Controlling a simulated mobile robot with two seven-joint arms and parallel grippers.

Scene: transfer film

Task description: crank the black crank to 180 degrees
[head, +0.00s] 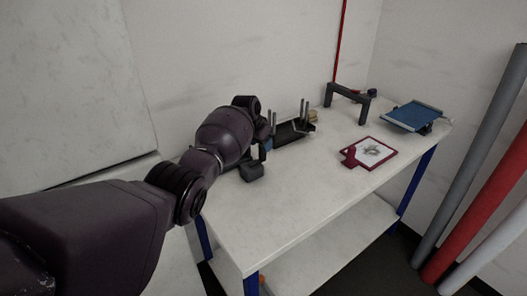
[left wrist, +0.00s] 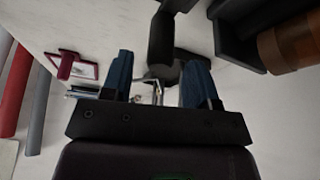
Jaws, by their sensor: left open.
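The black crank handle (left wrist: 162,45) shows in the left wrist view, just beyond and between the fingertips of my left gripper (left wrist: 160,80). A pale metal piece shows below it, partly hidden by the gripper body. The two blue fingers stand apart on either side, and I see no grip on the handle. In the head view my left gripper (head: 267,146) is over the left part of the table, beside a black tray-like device (head: 292,134) with upright metal rods. My arm hides much of the crank there, so its angle cannot be told. My right gripper is out of view.
The white table (head: 300,205) has clear room at its front. A red-framed picture (head: 369,153), a dark grey bracket (head: 348,97) and a blue-topped stand (head: 412,115) are farther right. A brown cylinder (left wrist: 290,45) shows at the left wrist view's edge. Grey and red rolls lean at right.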

